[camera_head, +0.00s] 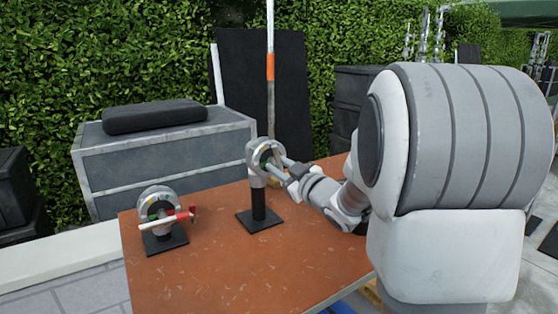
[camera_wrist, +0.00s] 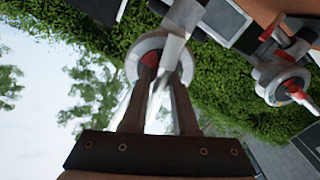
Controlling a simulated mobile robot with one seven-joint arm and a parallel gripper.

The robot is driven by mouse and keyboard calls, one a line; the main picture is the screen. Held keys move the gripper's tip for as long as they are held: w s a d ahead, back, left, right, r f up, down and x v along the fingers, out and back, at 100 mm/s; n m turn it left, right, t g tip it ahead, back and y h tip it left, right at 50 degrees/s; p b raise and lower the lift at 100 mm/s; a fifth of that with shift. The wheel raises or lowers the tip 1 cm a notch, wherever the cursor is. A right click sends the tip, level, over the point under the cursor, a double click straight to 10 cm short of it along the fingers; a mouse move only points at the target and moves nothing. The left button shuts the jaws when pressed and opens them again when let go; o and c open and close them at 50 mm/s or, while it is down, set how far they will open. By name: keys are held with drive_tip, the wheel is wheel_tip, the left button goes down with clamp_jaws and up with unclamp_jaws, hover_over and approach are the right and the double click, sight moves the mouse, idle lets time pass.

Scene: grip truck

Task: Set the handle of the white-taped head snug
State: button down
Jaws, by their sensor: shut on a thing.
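In the wrist view, my gripper (camera_wrist: 166,68) has both fingers at the grey head (camera_wrist: 142,46), with a bit of red beside the left finger. A shorter grip head (camera_head: 156,200) with a red-and-white handle (camera_head: 168,219) stands to the left.
Both heads stand on an orange-brown tabletop (camera_head: 215,265), clear at the front. A grey case (camera_head: 165,165) with a black pad (camera_head: 155,116) is behind it. A pole (camera_head: 270,70) with an orange band rises behind the taller head.

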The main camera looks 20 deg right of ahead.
drive_tip(key=shift+r+m+p, duration=0.1)
drive_tip(key=shift+m+p, duration=0.65)
drive_tip(key=shift+m, duration=0.95)
drive_tip(key=c, duration=0.7)
unclamp_jaws()
drive_tip(key=shift+s+d, duration=0.55)
drive_tip(key=shift+s, duration=2.3)
drive_tip(key=shift+s+d, duration=0.55)
drive_tip(key=shift+s, duration=2.3)
drive_tip(key=shift+s+d, duration=0.55)
drive_tip(key=shift+s, duration=2.3)
